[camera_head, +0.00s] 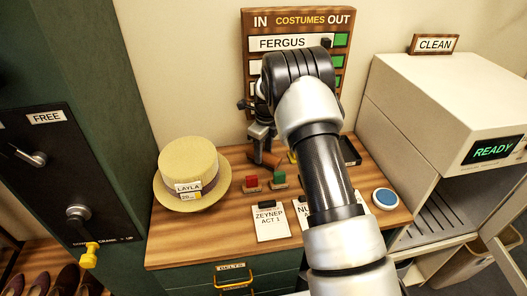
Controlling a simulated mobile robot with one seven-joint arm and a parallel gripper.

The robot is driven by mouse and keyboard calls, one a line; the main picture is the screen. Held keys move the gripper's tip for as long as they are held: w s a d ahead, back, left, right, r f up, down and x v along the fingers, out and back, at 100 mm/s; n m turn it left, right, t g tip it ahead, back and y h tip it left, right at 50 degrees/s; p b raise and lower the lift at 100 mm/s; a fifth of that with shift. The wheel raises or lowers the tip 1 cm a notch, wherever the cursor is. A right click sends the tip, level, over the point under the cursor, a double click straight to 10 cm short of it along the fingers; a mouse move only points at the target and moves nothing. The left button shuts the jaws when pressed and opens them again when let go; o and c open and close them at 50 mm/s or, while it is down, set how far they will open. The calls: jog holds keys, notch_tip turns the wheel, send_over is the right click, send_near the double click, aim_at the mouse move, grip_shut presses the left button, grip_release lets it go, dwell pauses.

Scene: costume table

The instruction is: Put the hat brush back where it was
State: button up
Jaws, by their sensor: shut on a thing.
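My gripper (261,138) is over the back of the wooden table, in front of the in/out board. It is shut on a small brown thing (266,159), which looks like the hat brush. Only part of that thing shows below the fingers, at or just above the tabletop; I cannot tell whether it touches. My arm hides part of the table to the right.
A straw hat (188,168) with a tag stands at the left. Red (251,182) and green (279,178) blocks, a clipboard (270,222), a black tray (350,150) and a blue disc (385,198) are nearby. The cleaning machine (445,105) stands right.

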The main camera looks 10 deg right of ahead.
jog(key=shift+f, duration=0.15)
jog(key=o, duration=1.1)
jog(key=shift+o, duration=0.2)
